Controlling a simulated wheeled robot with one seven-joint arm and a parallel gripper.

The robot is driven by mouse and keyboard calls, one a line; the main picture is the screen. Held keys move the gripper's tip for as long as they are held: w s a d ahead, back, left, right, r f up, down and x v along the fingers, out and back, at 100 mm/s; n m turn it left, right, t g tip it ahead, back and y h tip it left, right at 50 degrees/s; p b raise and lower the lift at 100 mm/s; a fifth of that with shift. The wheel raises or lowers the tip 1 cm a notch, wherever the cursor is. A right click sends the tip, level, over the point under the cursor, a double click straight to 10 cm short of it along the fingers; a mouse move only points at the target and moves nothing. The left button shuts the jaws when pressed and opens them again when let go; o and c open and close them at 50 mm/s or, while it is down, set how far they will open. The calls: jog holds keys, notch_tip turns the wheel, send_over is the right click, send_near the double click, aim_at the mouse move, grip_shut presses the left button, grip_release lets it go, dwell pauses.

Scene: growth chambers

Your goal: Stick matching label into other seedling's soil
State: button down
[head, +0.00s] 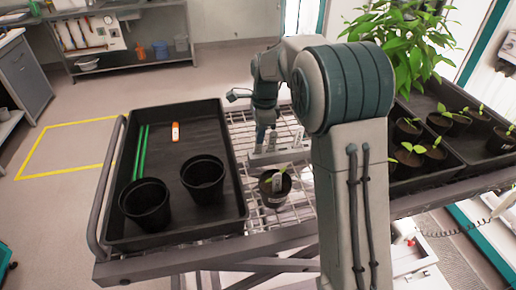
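A small black pot with a green seedling (275,188) stands on the wire rack of the cart, and a white label stands upright in it. Behind it, a grey label holder (262,159) carries upright white labels (297,138). My gripper (261,134) points down just above the holder's left part, close to a label. Its fingers are too small to tell whether they are open or touch the label. Several potted seedlings (410,154) stand in black trays at the right. Writing on the labels is not legible.
A black tray (234,226) at the left holds two empty black pots (146,203), green stakes (141,152) and an orange-and-white item (175,131). A large leafy plant (405,35) stands at the back right. My arm hides part of the rack between the trays.

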jog(key=shift+r, duration=0.15)
jog(key=shift+d+r+p, duration=0.15)
jog(key=shift+r+p, duration=1.1)
jog(key=shift+r, duration=0.2)
jog(key=shift+d+r+p, duration=0.1)
jog(key=shift+r+p, duration=1.15)
jog(key=shift+r, duration=0.15)
jog(key=shift+d+r, duration=0.2)
jog(key=shift+r, duration=0.1)
jog(key=s+d+r+b, duration=0.1)
jog(key=s+d+r, duration=0.2)
jog(key=s+d, duration=0.25)
jog(key=s+d+r+h+b, duration=0.1)
jog(key=s+d+r, duration=0.1)
jog(key=s+d, duration=0.35)
jog(key=s+d+r+b, duration=0.1)
jog(key=s+d+r, duration=0.2)
jog(key=d, duration=0.5)
notch_tip(320, 180, down, 6)
jog(key=b, duration=0.5)
jog(key=shift+a+n, duration=0.15)
jog(key=shift+n, duration=0.15)
jog(key=shift+s+f+b, duration=0.1)
jog(key=shift+f+b, duration=0.2)
jog(key=shift+f, duration=0.3)
